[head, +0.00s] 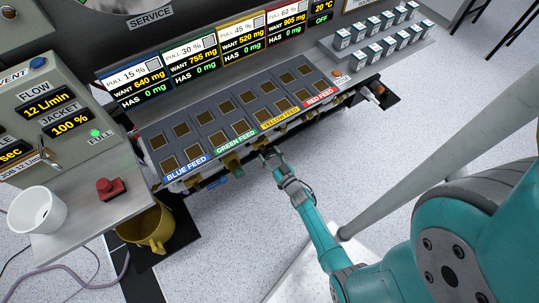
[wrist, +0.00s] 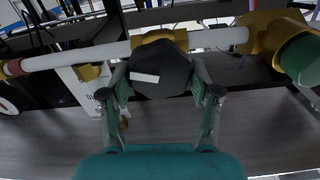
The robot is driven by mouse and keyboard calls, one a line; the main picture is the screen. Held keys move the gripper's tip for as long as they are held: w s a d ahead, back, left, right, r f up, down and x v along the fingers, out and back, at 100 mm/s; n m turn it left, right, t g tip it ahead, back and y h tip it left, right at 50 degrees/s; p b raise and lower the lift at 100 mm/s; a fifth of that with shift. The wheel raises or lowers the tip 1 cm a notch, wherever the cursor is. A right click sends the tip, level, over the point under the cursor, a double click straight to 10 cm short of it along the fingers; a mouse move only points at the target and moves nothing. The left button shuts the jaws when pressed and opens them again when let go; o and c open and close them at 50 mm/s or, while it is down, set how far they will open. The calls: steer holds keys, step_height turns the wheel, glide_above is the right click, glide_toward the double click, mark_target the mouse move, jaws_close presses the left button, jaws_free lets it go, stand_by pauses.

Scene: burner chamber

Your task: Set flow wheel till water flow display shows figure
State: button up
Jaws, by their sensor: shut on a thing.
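The water flow display (head: 47,103) on the grey panel at the left of the head view reads 12 L/min. A small plate (head: 20,172) below it is partly cut off and seems to read "JOB 12 L/". My gripper (head: 271,155) is at the front edge of the feed panel, below the green and yellow feeds. In the wrist view my gripper (wrist: 160,80) is shut on a dark round knob (wrist: 158,62) with a white mark. The knob sits on a yellow fitting on a white pipe. I cannot tell whether this knob is the flow wheel.
A green knob (wrist: 302,60) on a yellow fitting is to the right in the wrist view. The jacket display (head: 68,122) reads 100 %. A white cup (head: 37,212), a red button (head: 111,188) and a yellow mug (head: 150,226) are at left. Speckled floor (head: 235,215) lies open in front.

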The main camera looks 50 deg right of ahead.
steer(key=shift+n, duration=0.3)
steer(key=n, duration=0.3)
steer(key=shift+a, duration=0.1)
steer(key=shift+w+a+n, duration=0.1)
steer(key=shift+n, duration=2)
steer(key=o, duration=1.2)
steer(key=shift+c, duration=0.2)
